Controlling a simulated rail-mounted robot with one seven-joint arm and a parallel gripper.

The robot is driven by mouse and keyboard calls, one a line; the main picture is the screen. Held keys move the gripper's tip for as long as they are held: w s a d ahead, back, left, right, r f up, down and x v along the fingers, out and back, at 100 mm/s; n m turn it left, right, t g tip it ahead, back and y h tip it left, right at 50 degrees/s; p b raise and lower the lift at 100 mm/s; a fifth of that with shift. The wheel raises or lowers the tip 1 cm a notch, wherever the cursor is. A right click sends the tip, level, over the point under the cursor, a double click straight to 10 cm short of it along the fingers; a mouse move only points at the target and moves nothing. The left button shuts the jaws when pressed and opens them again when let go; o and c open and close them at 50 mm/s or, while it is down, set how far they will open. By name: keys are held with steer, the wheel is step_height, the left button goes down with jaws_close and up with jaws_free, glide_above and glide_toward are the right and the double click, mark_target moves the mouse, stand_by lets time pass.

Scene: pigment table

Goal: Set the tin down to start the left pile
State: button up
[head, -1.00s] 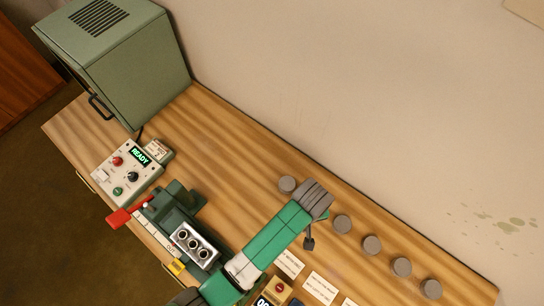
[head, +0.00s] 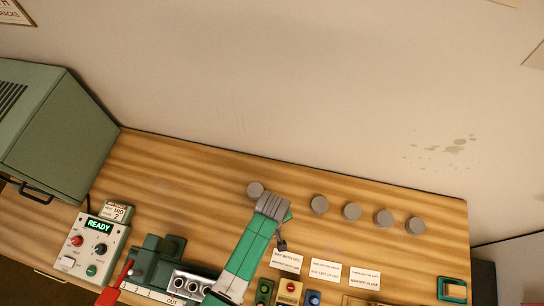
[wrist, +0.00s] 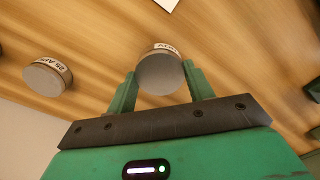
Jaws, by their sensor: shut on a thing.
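My gripper (wrist: 160,84) is shut on a round grey tin (wrist: 160,72), one green finger on each side of it. The tin's pale label shows partly at its far edge. Whether the tin touches the table is not clear.
White cards (head: 325,271) lie in front of the tins, with coloured buttons (head: 290,287) nearer me. A green machine (head: 158,258), a control box reading READY (head: 92,245) and a green cabinet (head: 60,135) stand to the left. Bare wood (head: 180,180) lies behind the machine.

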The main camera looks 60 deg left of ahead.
steer(key=shift+f, duration=0.9)
steer(key=shift+f, duration=0.25)
steer(key=o, duration=1)
steer(key=shift+r, duration=0.1)
step_height(320, 180, up, 12)
steer(key=p, duration=0.1)
steer(key=shift+r, duration=0.15)
